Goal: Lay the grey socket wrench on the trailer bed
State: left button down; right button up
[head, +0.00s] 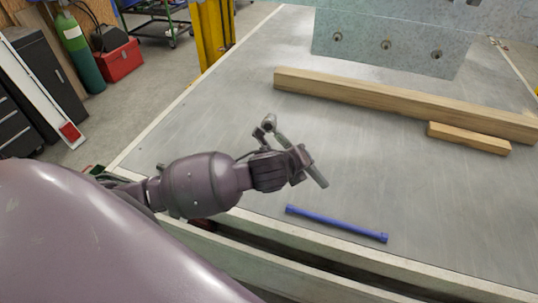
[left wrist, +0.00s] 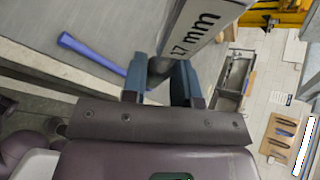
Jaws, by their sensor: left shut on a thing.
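The grey socket wrench (head: 316,173) is in my left gripper (head: 292,158), above the trailer bed (head: 215,115). Its round socket end points up and away, and its other end slants toward the lower right. In the left wrist view the wrench (left wrist: 196,28) shows large, with "17 mm" on it, between the two blue-grey fingers of my left gripper (left wrist: 160,78). The fingers are shut on it. The wrench looks clear of the bed, but its exact height is hard to tell. My right gripper is not in view.
A blue bar-like tool (head: 337,222) lies on the bed near its front edge. A long wooden beam (head: 400,102) and a short block (head: 468,138) lie farther back, below a grey metal plate (head: 390,45). The bed's left-middle is bare. A yellow post (head: 212,35) stands beyond.

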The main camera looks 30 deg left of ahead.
pick_arm(q)
jog(key=shift+w+a+f+n+g+h+b, duration=0.55)
jog(key=shift+w+a+f+n+g+b, duration=1.2)
jog(key=shift+a+f, duration=1.1)
jog(key=shift+w+a+f+n+g+h+b, duration=0.6)
jog(key=shift+w+a+f+n+g+b, duration=1.15)
jog(key=shift+f, duration=1.7)
jog(key=shift+w+a+f+n+g+h+b, duration=0.55)
jog(key=shift+w+a+f+n+g+b, duration=0.65)
jog(key=shift+w+a+f+n+b, duration=1.15)
jog(key=shift+s+a+f+n, duration=0.15)
jog(key=shift+s+a+f, duration=0.2)
jog(key=shift+f, duration=0.25)
jog(key=shift+s+a+f+n, duration=0.1)
jog(key=shift+s+a+f, duration=0.2)
jog(key=shift+f, duration=1)
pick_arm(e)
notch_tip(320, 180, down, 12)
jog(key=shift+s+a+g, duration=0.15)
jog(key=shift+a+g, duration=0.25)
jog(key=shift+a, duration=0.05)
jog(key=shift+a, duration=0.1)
